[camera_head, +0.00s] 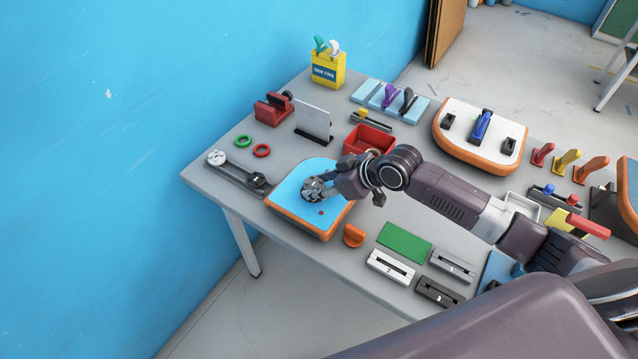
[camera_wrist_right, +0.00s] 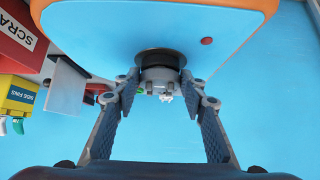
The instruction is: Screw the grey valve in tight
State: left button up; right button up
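The grey valve (camera_wrist_right: 160,76) sits at a dark round opening in the blue face of a small orange-edged board (camera_head: 290,190). My right gripper (camera_head: 318,189) is over this board and covers much of the valve in the head view. In the right wrist view, my right gripper's two fingers (camera_wrist_right: 160,92) stand on either side of the valve, their tips appearing to touch its sides. The valve's inner end in the opening is hidden, so its depth cannot be told. My left gripper is not in view.
A red bin (camera_head: 368,140) stands just behind the gripper. An orange fin (camera_head: 354,236) lies in front of the board. A bar tool (camera_head: 238,172) lies to its left, with green and red rings (camera_head: 261,150) behind. A green pad (camera_head: 404,242) lies front right.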

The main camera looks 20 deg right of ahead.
jog(key=o, duration=0.4)
jog(key=shift+o, duration=0.2)
jog(key=v, duration=1.2)
jog(key=shift+s, duration=0.15)
